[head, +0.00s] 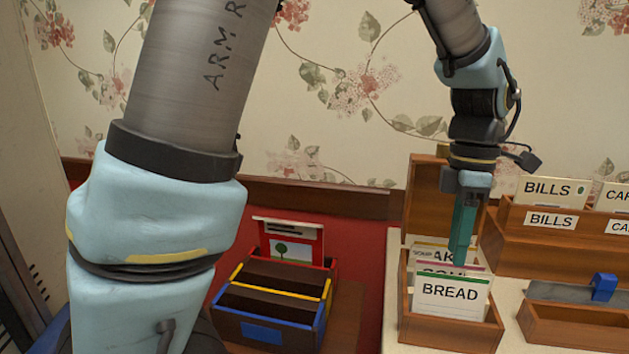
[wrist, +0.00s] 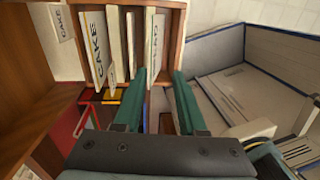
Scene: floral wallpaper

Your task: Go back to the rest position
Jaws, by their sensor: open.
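My gripper (head: 461,258) points down at the wooden card box on the right, with its fingers over the cards. In the wrist view my gripper (wrist: 162,92) has its two green fingers apart. A cream card (wrist: 154,45) shows between and beyond the fingers; whether they touch it I cannot tell. The BREAD card (head: 450,297) stands at the front of the card box (head: 448,333). Cards behind it are partly hidden, one reading SOUP or similar. A CAKE card (wrist: 97,45) shows in the wrist view.
A longer wooden box (head: 520,235) with BILLS cards stands at the right. A red, yellow and blue compartment box (head: 268,325) with a tree card (head: 282,250) stands at centre left.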

